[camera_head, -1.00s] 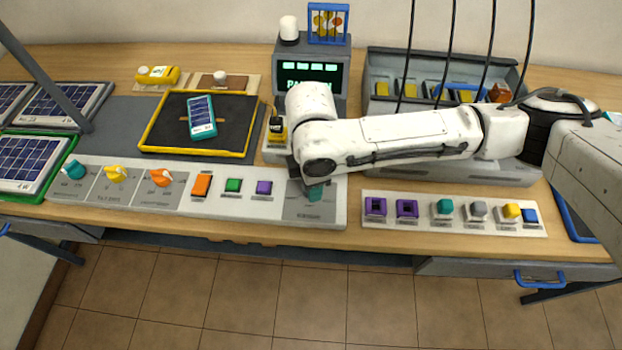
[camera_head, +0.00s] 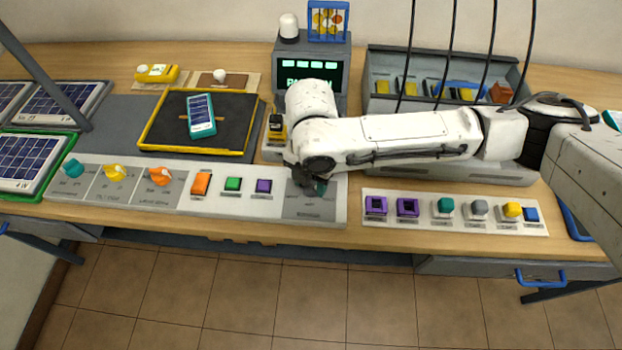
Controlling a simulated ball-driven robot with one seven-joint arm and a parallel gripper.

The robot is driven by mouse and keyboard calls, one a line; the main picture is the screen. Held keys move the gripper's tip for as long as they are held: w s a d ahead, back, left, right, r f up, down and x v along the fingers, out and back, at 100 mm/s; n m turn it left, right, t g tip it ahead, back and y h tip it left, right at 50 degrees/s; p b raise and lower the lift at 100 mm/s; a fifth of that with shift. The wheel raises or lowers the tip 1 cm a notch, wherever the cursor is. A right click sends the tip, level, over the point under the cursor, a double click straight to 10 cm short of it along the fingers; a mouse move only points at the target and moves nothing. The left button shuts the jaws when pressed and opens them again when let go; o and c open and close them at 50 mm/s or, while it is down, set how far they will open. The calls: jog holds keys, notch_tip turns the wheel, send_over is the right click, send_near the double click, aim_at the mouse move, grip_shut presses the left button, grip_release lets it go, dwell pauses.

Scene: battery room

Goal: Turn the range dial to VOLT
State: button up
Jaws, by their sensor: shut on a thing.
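The range dial is a small teal knob (camera_head: 321,187) on the grey plate (camera_head: 312,209) at the right end of the long white control panel (camera_head: 200,204). My gripper (camera_head: 311,187) points down over this plate and is shut on the teal knob, hiding most of it. The small part that shows lies to the right of the fingers. The plate's lettering is too small to read, so I cannot tell which mark the dial points to.
Left on the panel are teal, yellow and orange dials (camera_head: 160,176) and several coloured buttons (camera_head: 232,184). A second button strip (camera_head: 460,226) lies to the right. Behind stand a screen unit (camera_head: 312,70), a black tray (camera_head: 160,150) and a grey bin (camera_head: 375,85).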

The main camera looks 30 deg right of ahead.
aim_at(312, 182)
dwell(0.4)
jog(key=o, duration=1)
jog(key=shift+o, duration=0.2)
jog(key=shift+r, duration=0.1)
notch_tip(312, 182, up, 11)
jog(key=shift+f+b, duration=0.2)
jog(key=shift+b, duration=0.15)
jog(key=shift+s+f, duration=0.1)
